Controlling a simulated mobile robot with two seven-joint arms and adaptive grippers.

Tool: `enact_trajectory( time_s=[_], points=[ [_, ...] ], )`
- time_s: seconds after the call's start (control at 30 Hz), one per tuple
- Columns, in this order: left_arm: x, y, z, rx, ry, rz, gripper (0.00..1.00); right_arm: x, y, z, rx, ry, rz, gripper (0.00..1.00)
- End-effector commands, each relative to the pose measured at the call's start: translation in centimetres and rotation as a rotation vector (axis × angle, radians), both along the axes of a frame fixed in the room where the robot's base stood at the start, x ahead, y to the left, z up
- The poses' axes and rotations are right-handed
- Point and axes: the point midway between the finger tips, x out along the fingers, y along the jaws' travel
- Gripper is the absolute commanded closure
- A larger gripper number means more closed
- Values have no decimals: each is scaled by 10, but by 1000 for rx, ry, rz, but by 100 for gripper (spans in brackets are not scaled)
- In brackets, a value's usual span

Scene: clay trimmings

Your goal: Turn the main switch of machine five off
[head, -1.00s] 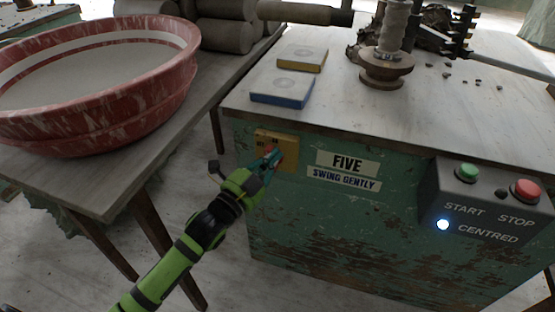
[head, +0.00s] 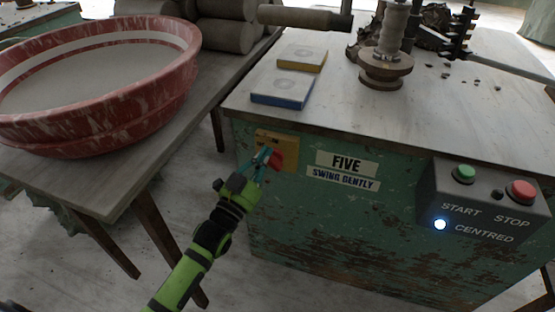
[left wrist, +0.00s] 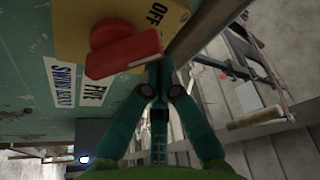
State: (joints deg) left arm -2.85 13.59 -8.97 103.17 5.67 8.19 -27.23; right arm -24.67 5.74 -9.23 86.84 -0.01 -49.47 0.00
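Machine five (head: 330,215) is a worn green cabinet with a FIVE label (head: 346,162). Its main switch is a red handle (head: 276,160) on a yellow plate (head: 289,142) at the upper left of the front. In the left wrist view, the red handle (left wrist: 125,53) is a thick bar, and the word OFF shows on the yellow plate (left wrist: 75,25). My left gripper (head: 266,153) is at the handle's left side. Its fingertips (left wrist: 160,64) come together right beside the bar's end, touching or almost touching it, with nothing visible between them. My right gripper is not in view.
A grey box with a green START button (head: 464,173), a red STOP button (head: 522,191) and a lit CENTRED lamp (head: 440,224) is at the right. A table with a big red basin (head: 150,105) stands left. Blue (head: 283,92) and yellow (head: 303,58) boxes lie on top.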

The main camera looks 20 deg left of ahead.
Motion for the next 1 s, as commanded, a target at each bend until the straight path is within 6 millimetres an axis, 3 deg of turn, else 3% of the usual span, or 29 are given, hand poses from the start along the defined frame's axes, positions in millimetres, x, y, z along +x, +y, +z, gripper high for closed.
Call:
enact_trajectory(
  time_s=[0.4,0.73,1.0],
  points=[
    [0,10,-5,-330,14,1,100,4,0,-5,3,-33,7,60],
    [1,11,-2,-331,11,-1,100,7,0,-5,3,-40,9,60],
    [8,13,21,-331,12,-1,100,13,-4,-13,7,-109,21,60]
  ],
)
